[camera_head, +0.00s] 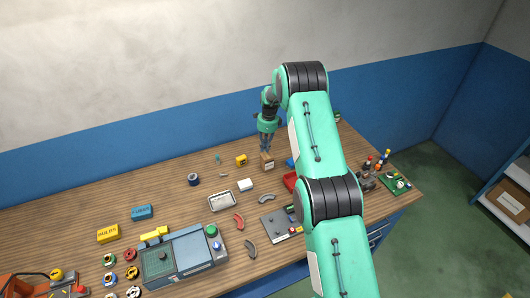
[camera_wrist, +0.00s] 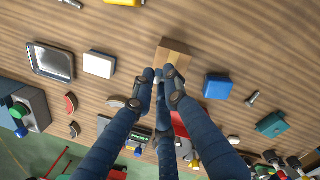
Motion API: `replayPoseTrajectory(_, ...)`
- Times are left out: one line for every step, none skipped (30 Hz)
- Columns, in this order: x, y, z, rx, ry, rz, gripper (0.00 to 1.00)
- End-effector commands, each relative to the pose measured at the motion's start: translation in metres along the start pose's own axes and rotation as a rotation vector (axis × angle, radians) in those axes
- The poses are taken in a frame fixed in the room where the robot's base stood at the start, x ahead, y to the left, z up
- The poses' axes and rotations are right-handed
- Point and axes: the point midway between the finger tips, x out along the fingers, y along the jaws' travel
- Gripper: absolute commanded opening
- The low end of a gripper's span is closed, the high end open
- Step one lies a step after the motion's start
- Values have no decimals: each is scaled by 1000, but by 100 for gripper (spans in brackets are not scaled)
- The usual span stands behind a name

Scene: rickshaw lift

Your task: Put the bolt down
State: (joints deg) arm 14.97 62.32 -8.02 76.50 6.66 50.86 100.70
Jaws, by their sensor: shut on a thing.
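My gripper (camera_head: 266,148) is over the back part of the workbench, just above a small brown box (camera_head: 267,161). In the wrist view its blue fingers (camera_wrist: 160,80) are closed together beside the box (camera_wrist: 174,56). A small pale bit of the bolt (camera_wrist: 157,78) shows between the fingertips; the rest of it is hidden by the fingers. I cannot tell whether the bolt touches the box or the bench.
A white block (camera_head: 245,185), a metal tray (camera_head: 222,201) and a yellow block (camera_head: 241,160) lie nearby. A blue block (camera_wrist: 217,86) and a loose grey bolt (camera_wrist: 252,98) lie right of the box in the wrist view.

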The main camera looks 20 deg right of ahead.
Motion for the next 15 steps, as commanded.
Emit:
replayPoseTrajectory(3,0,0,0,0,1,0)
replayPoseTrajectory(5,0,-1,0,0,2,0)
replayPoseTrajectory(8,0,-1,0,0,2,0)
replayPoseTrajectory(11,0,-1,0,0,2,0)
replayPoseTrajectory(13,0,-1,0,0,1,0)
replayPoseTrajectory(17,0,-2,0,1,2,0)
replayPoseTrajectory(20,0,-2,0,1,2,0)
replayPoseTrajectory(23,0,-2,0,1,3,0)
replayPoseTrajectory(26,0,-2,0,1,2,0)
replayPoseTrajectory(28,-1,-2,0,0,1,0)
replayPoseTrajectory(29,-1,-2,0,0,1,0)
replayPoseTrajectory(31,-1,-3,0,0,0,0)
replayPoseTrajectory(32,-1,-3,0,0,0,0)
replayPoseTrajectory(33,-1,-3,0,0,0,0)
replayPoseTrajectory(33,-1,-3,0,0,0,0)
